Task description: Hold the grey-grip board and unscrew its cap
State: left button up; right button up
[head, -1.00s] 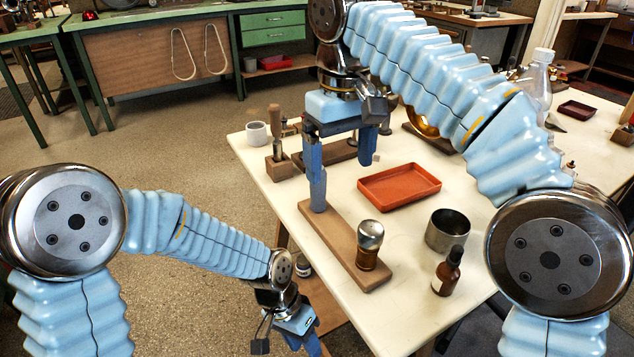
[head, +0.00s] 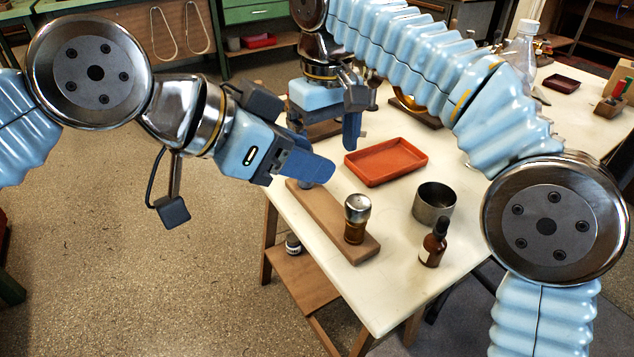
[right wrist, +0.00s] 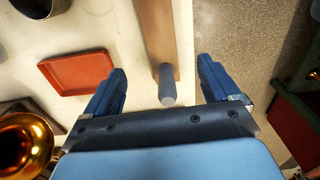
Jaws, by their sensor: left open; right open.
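The grey-grip board (head: 332,227) is a brown wooden strip on the bench's near left part. A shiny metal cap (head: 357,207) tops a brown stub at its near end. Its grey grip (right wrist: 166,88) is an upright post in the right wrist view, mostly hidden behind my left gripper in the head view. My right gripper (right wrist: 161,72) is open above the board's far end, its fingers on either side of the grip in that view, apart from it. My left gripper (head: 318,166) is open and empty, in front of the board's far end in the picture.
A red tray (head: 386,162), a metal cup (head: 434,202) and a brown dropper bottle (head: 433,243) stand right of the board. A clear bottle (head: 521,52) stands farther back. A brass horn bell (right wrist: 25,145) shows in the right wrist view. Open floor lies left of the bench.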

aim_at(324, 204)
notch_tip(324, 204, down, 12)
jog(key=shift+r, duration=0.1)
jog(key=shift+c, duration=0.3)
jog(key=c, duration=1.3)
jog(key=o, duration=1.4)
jog(key=shift+c, duration=0.2)
jog(key=shift+r, duration=0.1)
